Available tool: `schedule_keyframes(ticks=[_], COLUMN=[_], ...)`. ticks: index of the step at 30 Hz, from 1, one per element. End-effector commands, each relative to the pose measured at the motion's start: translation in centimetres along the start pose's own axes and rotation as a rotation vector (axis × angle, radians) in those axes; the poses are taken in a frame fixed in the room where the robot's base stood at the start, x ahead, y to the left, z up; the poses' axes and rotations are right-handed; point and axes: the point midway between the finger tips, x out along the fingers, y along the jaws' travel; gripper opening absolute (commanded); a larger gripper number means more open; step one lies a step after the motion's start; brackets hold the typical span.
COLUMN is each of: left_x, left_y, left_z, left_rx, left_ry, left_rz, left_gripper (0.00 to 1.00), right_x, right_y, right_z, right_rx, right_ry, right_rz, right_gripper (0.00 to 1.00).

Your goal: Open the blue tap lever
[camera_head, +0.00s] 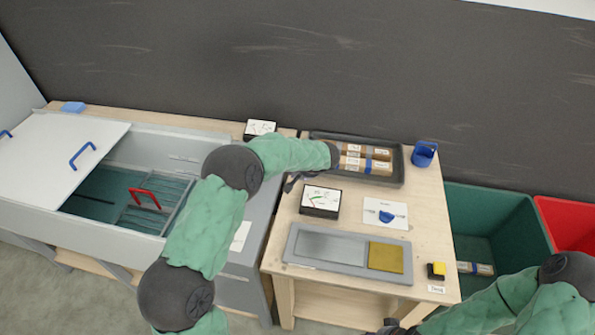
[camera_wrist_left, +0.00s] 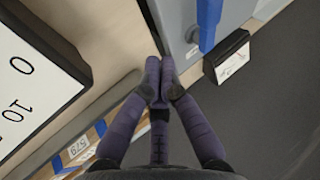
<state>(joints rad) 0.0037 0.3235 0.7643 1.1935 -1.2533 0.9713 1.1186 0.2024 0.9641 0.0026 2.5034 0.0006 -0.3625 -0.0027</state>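A blue lever (camera_wrist_left: 208,20) shows at the top of the left wrist view, on or against a grey surface (camera_wrist_left: 180,25). It appears to be the tap lever. In the head view I cannot make it out; my left arm covers part of the grey unit (camera_head: 262,225). My left gripper (camera_wrist_left: 160,78) has its fingertips together with nothing visible between them, a little short of the lever and apart from it. In the head view this gripper (camera_head: 292,182) is small and partly hidden by its arm. My right gripper (camera_head: 393,328) is at the bottom edge, mostly cut off.
A black box with a white face (camera_head: 260,128) stands behind the grey unit. A gauge box (camera_head: 320,201), a grey tray of packages (camera_head: 398,170) and a blue mug (camera_head: 424,153) stand on the wooden table. A white lid with a blue handle (camera_head: 82,155) lies left.

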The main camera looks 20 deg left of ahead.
Motion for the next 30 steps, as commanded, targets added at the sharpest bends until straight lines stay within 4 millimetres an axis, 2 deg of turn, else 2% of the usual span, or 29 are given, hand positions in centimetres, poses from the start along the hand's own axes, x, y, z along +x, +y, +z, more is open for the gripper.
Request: schedule_keyframes(ticks=[1, 7, 9, 15, 30], left_x=[1.2, 4.8, 5.1, 6.0, 6.3], left_y=[0.0, 0.0, -1.2, -3.1, -3.6], left_z=[0.1, 0.1, 0.0, 0.0, 0.0], left_rx=[-0.001, -0.002, -0.006, -0.004, -0.003], left_ry=[-0.003, -0.003, -0.002, -0.001, 0.0], left_rz=[-0.002, -0.002, -0.002, -0.001, 0.0], left_gripper=[0.0, 0.0, 0.0, 0.0, 0.0], right_x=[0.2, 0.7, 0.7, 0.8, 0.8], right_y=[0.1, 0.3, 0.3, 0.3, 0.3], right_z=[0.0, -0.1, -0.1, -0.1, -0.1], right_rx=[0.0, 0.0, 0.0, 0.0, 0.0], right_ry=[0.0, 0.0, 0.0, 0.001, 0.001], right_rz=[0.0, 0.0, 0.0, 0.0, 0.0], right_gripper=[0.4, 0.4, 0.4, 0.4, 0.4])
